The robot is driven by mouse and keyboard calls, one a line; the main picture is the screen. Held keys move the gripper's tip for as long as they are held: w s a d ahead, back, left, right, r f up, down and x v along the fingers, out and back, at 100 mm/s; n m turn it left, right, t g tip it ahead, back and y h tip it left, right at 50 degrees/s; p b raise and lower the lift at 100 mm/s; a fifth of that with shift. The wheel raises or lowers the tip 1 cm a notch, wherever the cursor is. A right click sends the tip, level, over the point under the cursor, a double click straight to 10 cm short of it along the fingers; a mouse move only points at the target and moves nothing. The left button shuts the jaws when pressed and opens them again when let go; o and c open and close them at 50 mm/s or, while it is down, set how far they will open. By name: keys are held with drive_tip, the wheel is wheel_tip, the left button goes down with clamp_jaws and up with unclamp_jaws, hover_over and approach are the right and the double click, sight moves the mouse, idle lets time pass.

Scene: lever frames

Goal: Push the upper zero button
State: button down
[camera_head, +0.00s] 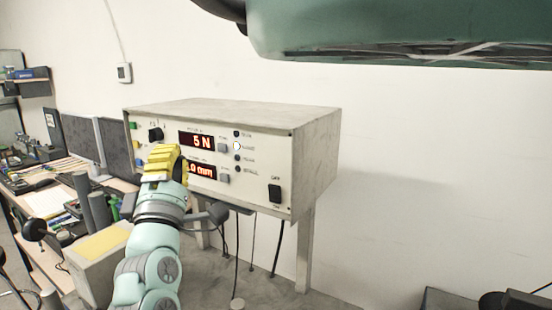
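The grey control box (240,110) stands on legs against the white wall. Its front panel faces me, with an upper red display (197,141) reading "5 N" and a lower display (202,170) partly covered on its left. My gripper (166,153), yellow-tipped, is in front of the panel's left part, left of and apart from the upper button in the picture. Its fingers overlap, so opening is unclear.
A column of small round indicators (237,158) is right of the buttons, one lit. A black switch (274,193) is at the panel's lower right, and a black knob (156,134) at upper left. Cables hang below the box. A cluttered desk (45,204) is at left.

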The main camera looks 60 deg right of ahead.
sight(222, 148)
drive_tip(key=shift+w+d+p, duration=0.15)
drive_tip(key=shift+d+p, duration=0.5)
drive_tip(key=shift+d, duration=3.15)
drive_tip(key=c, duration=1.7)
unclamp_jaws()
clamp_jaws()
drive_tip(key=shift+w+d+b, duration=0.1)
drive_tip(key=shift+d+b, duration=0.05)
drive_tip(key=shift+b, duration=0.25)
drive_tip(key=shift+d, duration=0.2)
